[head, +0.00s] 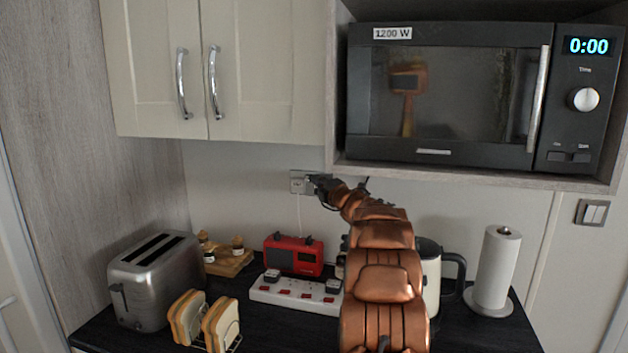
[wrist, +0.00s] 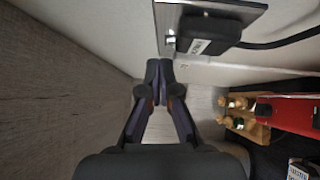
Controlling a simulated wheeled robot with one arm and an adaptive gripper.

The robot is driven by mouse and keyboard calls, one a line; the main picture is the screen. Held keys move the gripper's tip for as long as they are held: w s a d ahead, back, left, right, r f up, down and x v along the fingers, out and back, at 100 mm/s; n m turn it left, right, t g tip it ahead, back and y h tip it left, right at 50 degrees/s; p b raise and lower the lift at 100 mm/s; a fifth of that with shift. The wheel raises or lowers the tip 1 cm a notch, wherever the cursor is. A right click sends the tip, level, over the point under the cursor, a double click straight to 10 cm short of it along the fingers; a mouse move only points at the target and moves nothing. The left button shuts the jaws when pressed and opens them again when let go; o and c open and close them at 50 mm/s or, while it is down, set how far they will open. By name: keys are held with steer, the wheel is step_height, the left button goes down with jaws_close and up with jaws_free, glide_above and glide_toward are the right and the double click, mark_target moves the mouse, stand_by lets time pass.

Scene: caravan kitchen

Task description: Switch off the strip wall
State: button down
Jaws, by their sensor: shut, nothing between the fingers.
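A metal wall socket plate (head: 298,182) is on the back wall below the cupboards. In the wrist view the plate (wrist: 168,18) is at the top, with a black plug (wrist: 209,34) bearing a white label in it. A small switch (wrist: 171,40) shows at the plate's edge beside the plug. My gripper (head: 316,184) is shut and empty at the plate, covering its right part in the head view. In the wrist view the fingertips (wrist: 159,66) are just below the switch; I cannot tell whether they touch. The switch's position is unclear.
A white power strip (head: 262,290) with red switches lies on the dark counter, near a red radio (head: 293,255). A toaster (head: 155,279), toast rack (head: 204,322), kettle (head: 431,280) and paper roll (head: 496,266) stand around. A microwave (head: 450,95) is above my arm.

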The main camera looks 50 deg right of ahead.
steer(key=shift+v, duration=2)
steer(key=shift+a+f, duration=0.1)
steer(key=shift+a, duration=0.1)
steer(key=shift+w, duration=0.1)
steer(key=w+a+f+m+g+h, duration=0.1)
steer(key=a+m+g+h, duration=0.1)
steer(key=a+m+g, duration=0.55)
steer(key=s+a+f+m+g+y, duration=0.1)
steer(key=s+a+f+m+g, duration=0.25)
steer(key=a, duration=0.75)
steer(key=s+a+f+m+y, duration=0.15)
steer(key=s+a+f, duration=0.45)
steer(key=a, duration=0.6)
steer(key=s+a+f+m+g+y, duration=0.1)
steer(key=s+a+f+g, duration=0.2)
steer(key=s+a, duration=0.5)
steer(key=s+a+f+m+g+y, duration=0.1)
steer(key=s+a+f+g+y, duration=0.1)
steer(key=s+a, duration=0.7)
steer(key=s+a+f+m+g+y, duration=0.1)
steer(key=s+a+f+g+y, duration=0.1)
steer(key=s+a, duration=0.7)
steer(key=s+f+g, duration=0.1)
steer(key=s+f, duration=0.1)
steer(key=s, duration=0.5)
steer(key=shift+s+g, duration=0.2)
steer(key=shift+g, duration=0.2)
steer(key=shift+s+f, duration=0.1)
steer(key=shift+f, duration=0.05)
